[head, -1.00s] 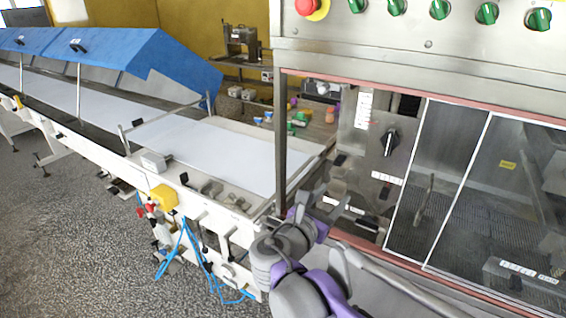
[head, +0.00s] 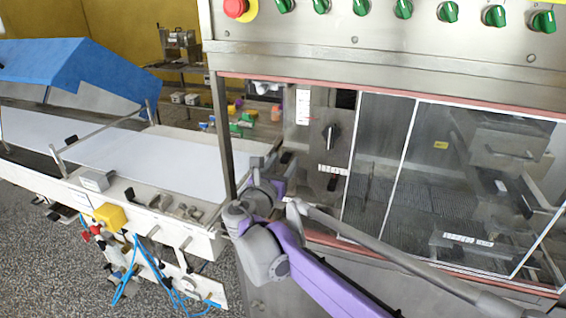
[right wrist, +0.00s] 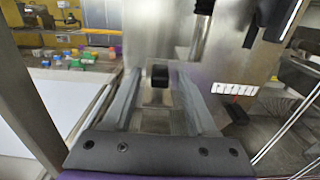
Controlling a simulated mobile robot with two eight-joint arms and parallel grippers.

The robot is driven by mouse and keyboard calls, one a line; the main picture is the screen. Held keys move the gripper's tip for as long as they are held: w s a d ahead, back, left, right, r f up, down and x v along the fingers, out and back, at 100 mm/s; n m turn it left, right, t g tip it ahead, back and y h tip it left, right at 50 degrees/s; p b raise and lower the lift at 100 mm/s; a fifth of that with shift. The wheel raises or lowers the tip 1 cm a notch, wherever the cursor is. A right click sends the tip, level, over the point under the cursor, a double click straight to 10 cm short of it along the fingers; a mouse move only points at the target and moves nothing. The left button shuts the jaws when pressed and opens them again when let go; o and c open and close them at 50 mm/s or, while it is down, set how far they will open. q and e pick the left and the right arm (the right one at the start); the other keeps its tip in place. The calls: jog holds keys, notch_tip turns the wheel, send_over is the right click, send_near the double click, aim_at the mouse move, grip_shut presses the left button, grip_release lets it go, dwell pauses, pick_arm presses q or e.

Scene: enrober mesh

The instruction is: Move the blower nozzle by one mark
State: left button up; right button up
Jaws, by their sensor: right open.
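The steel machine front has a white vertical scale strip (head: 303,106) with a small black knob (head: 286,157) below it. The knob also shows in the right wrist view (right wrist: 160,75), in front of a bare metal plate. I cannot tell for sure that this knob belongs to the blower nozzle; no nozzle outlet is clear. My right gripper (head: 268,172) is just left of and below the knob in the head view. In the right wrist view its two grey fingers (right wrist: 158,85) are spread, with the knob between them; contact is not visible. My left gripper is out of view.
Clear doors (head: 440,180) lie further right. A steel post (head: 221,135) and white conveyor belt (head: 120,140) are on the left. Green knobs line the top.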

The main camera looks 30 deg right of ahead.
grip_shut()
dwell(0.3)
dwell(1.1)
